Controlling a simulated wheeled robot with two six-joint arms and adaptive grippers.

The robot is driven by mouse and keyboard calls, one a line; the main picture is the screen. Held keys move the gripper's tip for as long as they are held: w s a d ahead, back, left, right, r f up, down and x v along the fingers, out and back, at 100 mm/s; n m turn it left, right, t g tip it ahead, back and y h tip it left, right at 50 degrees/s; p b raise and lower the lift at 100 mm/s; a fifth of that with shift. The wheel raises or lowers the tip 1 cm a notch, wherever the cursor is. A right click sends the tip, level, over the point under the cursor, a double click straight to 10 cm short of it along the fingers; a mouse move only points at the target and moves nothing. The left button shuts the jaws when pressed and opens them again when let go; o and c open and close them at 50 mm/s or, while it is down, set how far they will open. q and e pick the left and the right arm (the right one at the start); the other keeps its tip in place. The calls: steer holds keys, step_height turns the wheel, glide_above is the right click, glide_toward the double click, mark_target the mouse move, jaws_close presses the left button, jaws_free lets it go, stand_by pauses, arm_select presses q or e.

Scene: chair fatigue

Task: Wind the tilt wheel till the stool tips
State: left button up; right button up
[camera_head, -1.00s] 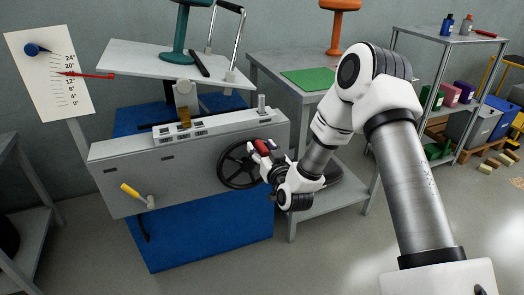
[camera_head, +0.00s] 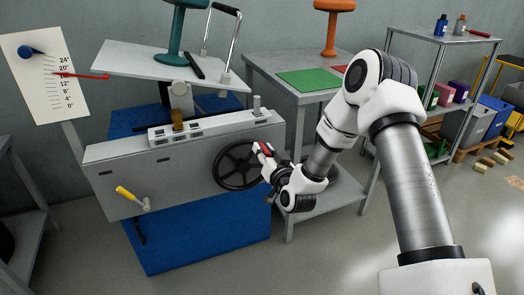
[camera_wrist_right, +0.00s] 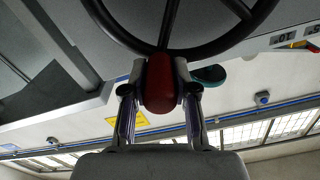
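The black tilt wheel (camera_head: 238,165) is on the right end of the grey machine's front. My right gripper (camera_head: 266,152) is at the wheel's upper right rim, around its red knob (camera_wrist_right: 160,82). In the right wrist view, the two fingers (camera_wrist_right: 160,98) flank the knob closely, one on each side, and appear to touch it. The teal stool (camera_head: 180,35) stands on the light tilt platform (camera_head: 135,62), which slopes down to the right; its top is cut off. The red pointer (camera_head: 88,76) lies near 16° on the white scale (camera_head: 42,85). My left gripper is not in view.
A yellow-handled lever (camera_head: 130,195) is on the machine's front left. A grey table (camera_head: 268,62) with a green mat (camera_head: 303,80) stands behind my right arm, an orange stool (camera_head: 333,15) on it. Shelves (camera_head: 450,40) stand at the right. A blue base (camera_head: 205,235) lies below the machine.

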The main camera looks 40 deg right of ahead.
steer(key=o, duration=0.4)
steer(key=v, duration=1.2)
